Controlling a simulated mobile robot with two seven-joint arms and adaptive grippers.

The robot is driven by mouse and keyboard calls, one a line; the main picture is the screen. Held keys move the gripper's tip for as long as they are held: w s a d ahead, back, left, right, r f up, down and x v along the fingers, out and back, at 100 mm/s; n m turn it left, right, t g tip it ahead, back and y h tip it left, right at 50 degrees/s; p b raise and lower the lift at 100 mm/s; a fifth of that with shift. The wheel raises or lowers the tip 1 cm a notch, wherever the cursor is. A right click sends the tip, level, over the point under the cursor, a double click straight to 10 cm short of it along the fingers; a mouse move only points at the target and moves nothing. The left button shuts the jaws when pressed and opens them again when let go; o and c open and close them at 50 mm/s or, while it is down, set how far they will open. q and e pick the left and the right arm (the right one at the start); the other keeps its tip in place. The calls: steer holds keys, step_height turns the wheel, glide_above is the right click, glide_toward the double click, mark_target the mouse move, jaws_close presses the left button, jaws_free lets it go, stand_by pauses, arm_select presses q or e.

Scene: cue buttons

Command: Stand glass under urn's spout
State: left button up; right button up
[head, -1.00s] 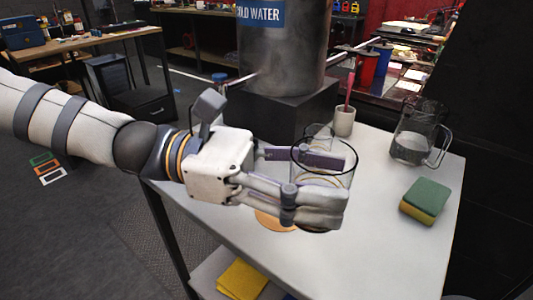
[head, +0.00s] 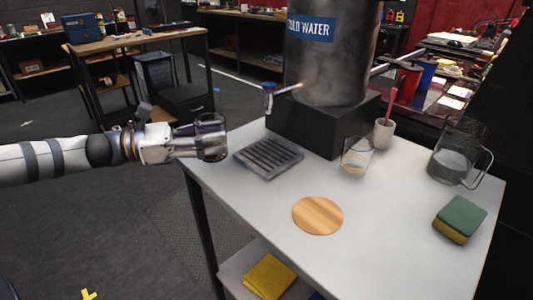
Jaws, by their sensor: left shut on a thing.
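My left gripper (head: 205,148) is shut on a clear glass (head: 211,124), held upright in the air just off the table's left edge. The grey metal urn (head: 330,65) with a "COLD WATER" label stands on a black block at the table's back. Its spout (head: 270,98) reaches out to the left, ending in a blue-topped tap. A slotted grey drip tray (head: 268,157) lies on the table below the spout. The held glass is left of the tap and tray, apart from both. My right gripper is not in view.
The white table (head: 400,235) bears a round wooden coaster (head: 318,215), a second clear glass (head: 354,158), a small cup with a red stick (head: 383,134), a glass pitcher (head: 450,165) and a green-yellow sponge (head: 460,219). The table's front middle is clear around the coaster.

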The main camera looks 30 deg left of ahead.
arm_select(q)
steer(key=shift+n+t+y, duration=0.5)
steer(key=shift+t+y, duration=0.2)
steer(key=a+f, duration=0.2)
steer(key=a, duration=0.1)
steer(key=s+a+f, duration=0.1)
steer(key=shift+s+a, duration=0.1)
steer(key=shift+a, duration=0.2)
steer(key=x, duration=0.3)
steer(key=shift+f, duration=0.1)
steer(key=b+x, duration=0.1)
steer(key=x, duration=0.2)
steer(key=f+x, duration=0.1)
steer(key=x, duration=0.2)
steer(key=shift+f+b, duration=0.1)
steer(key=shift+b, duration=0.3)
steer(key=x, duration=0.2)
steer(key=b+x, duration=0.1)
steer(key=x, duration=0.1)
steer(key=shift+r, duration=0.4)
steer(key=b+x, duration=0.1)
steer(key=x, duration=0.3)
steer(key=shift+w+d+r, duration=0.1)
steer(key=shift+w+d, duration=0.15)
steer(key=shift+w, duration=0.05)
steer(key=shift+f, duration=0.6)
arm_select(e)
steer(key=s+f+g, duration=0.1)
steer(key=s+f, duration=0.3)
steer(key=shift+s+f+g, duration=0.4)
